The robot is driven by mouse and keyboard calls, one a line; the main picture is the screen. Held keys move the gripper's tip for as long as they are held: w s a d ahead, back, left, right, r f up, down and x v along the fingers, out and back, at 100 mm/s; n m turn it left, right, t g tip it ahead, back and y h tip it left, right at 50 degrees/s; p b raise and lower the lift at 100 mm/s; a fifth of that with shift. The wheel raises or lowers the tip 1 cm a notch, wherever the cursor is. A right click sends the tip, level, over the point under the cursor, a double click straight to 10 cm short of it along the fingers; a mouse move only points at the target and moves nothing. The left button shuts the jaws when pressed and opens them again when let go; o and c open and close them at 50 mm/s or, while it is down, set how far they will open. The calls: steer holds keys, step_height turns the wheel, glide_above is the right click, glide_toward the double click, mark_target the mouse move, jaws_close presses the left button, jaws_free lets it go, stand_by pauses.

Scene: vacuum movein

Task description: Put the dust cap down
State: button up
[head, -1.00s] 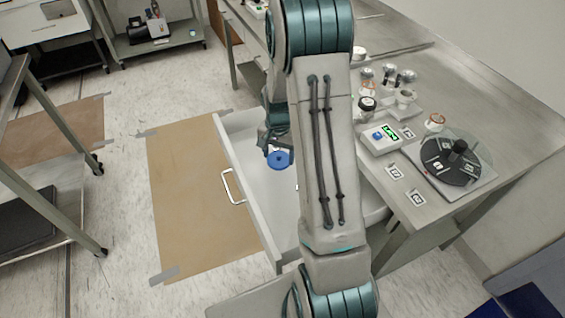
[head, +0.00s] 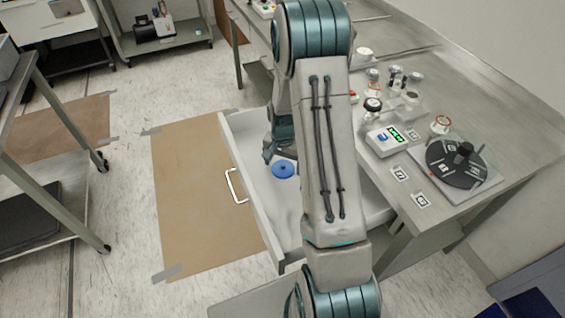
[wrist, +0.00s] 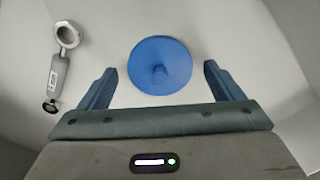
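The dust cap (head: 283,170) is a blue disc with a small raised knob. It lies on the white floor of the open drawer (head: 258,205). In the wrist view the dust cap (wrist: 160,65) lies just beyond my gripper (wrist: 158,88), whose two fingers are spread wide with clear gaps to the disc. In the head view my gripper (head: 270,153) is small and partly hidden by my arm, over the drawer beside the cap.
A grey wrench-like tool (wrist: 60,65) lies in the drawer to the left in the wrist view. The metal bench (head: 480,120) holds a black round fixture (head: 455,165), a small display box (head: 388,140) and several fittings. A cart (head: 50,120) stands at left.

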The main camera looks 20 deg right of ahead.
mark_target(283, 165)
steer(key=shift+r, duration=0.1)
step_height(283, 165, up, 12)
steer(key=s+a+r+n+t, duration=0.1)
steer(key=s+a+r+n, duration=0.3)
steer(key=s, duration=0.6)
steer(key=s+a+r+n+t, duration=0.1)
steer(key=s+a+r+n, duration=0.3)
steer(key=s+r, duration=0.5)
steer(key=shift+s+a+r+n+t, duration=0.2)
steer(key=shift+s+a+n+t, duration=0.2)
steer(key=shift+s+a, duration=0.5)
steer(key=shift+w+a, duration=0.1)
